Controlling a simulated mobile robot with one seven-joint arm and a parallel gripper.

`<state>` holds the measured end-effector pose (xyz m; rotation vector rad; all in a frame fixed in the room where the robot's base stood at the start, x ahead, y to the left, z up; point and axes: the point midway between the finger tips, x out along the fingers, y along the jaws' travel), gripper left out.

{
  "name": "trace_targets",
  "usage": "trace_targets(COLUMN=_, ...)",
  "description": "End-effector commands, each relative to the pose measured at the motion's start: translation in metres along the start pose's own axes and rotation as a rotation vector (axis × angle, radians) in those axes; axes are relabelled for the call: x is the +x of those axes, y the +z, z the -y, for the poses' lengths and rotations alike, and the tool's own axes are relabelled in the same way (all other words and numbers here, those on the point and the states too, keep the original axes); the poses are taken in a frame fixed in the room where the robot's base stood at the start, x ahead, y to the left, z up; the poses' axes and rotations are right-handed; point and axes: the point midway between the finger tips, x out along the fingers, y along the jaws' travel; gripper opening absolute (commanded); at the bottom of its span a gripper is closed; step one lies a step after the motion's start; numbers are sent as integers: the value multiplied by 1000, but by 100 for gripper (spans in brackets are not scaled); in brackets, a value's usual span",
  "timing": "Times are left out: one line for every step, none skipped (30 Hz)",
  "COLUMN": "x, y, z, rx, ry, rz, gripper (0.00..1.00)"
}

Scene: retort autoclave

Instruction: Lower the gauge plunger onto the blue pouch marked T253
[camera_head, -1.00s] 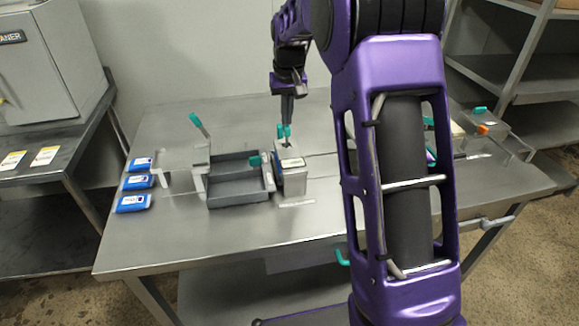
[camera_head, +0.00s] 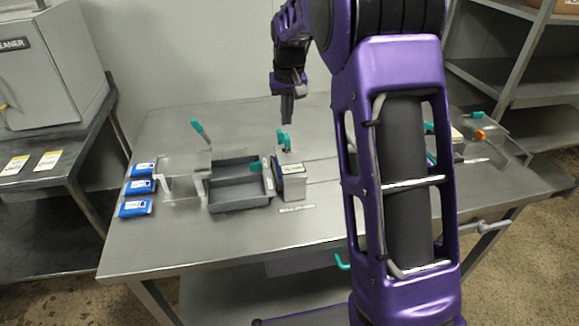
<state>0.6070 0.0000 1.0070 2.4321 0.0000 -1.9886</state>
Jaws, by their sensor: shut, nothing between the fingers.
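Three blue pouches (camera_head: 138,187) lie in a column at the left side of the steel table; their markings are too small to read, so I cannot tell which is T253. A grey box-shaped device (camera_head: 291,182) with a teal handle (camera_head: 284,140) on top stands near the table's middle; I cannot tell whether it is the gauge. Another teal lever (camera_head: 198,128) rises behind the grey tray. My gripper (camera_head: 287,118) is shut and empty, just above the teal handle, pointing down and apart from it.
A dark grey divided tray (camera_head: 240,206) sits left of the grey device. My purple arm hides much of the table's right half. More fixtures with teal and orange handles (camera_head: 479,134) stand at the right. The table's front strip is clear.

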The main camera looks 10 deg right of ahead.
Motion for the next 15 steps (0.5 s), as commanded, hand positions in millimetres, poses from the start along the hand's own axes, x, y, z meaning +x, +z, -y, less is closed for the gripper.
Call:
trace_targets(x=-8, y=-2, z=0, rx=0, ry=0, rz=0, gripper=0)
trace_targets(x=-10, y=-2, z=0, rx=0, ry=0, rz=0, gripper=0)
trace_targets(x=-14, y=-3, z=0, rx=0, ry=0, rz=0, gripper=0)
trace_targets(x=-16, y=-3, z=0, rx=0, ry=0, rz=0, gripper=0)
trace_targets(x=-18, y=-4, z=0, rx=0, ry=0, rz=0, gripper=0)
trace_targets(x=-22, y=-4, z=0, rx=0, ry=0, rz=0, gripper=0)
trace_targets(x=-24, y=-5, z=0, rx=0, ry=0, rz=0, gripper=0)
trace_targets(x=-26, y=-5, z=0, rx=0, ry=0, rz=0, gripper=0)
trace_targets(x=-29, y=-6, z=0, rx=0, ry=0, rz=0, gripper=0)
trace_targets(x=-32, y=-6, z=0, rx=0, ry=0, rz=0, gripper=0)
trace_targets(x=-34, y=-7, z=0, rx=0, ry=0, rz=0, gripper=0)
trace_targets(x=-37, y=-8, z=0, rx=0, ry=0, rz=0, gripper=0)
trace_targets(x=-39, y=-8, z=0, rx=0, ry=0, rz=0, gripper=0)
trace_targets(x=-41, y=-8, z=0, rx=0, ry=0, rz=0, gripper=0)
trace_targets(x=-42, y=-9, z=0, rx=0, ry=0, rz=0, gripper=0)
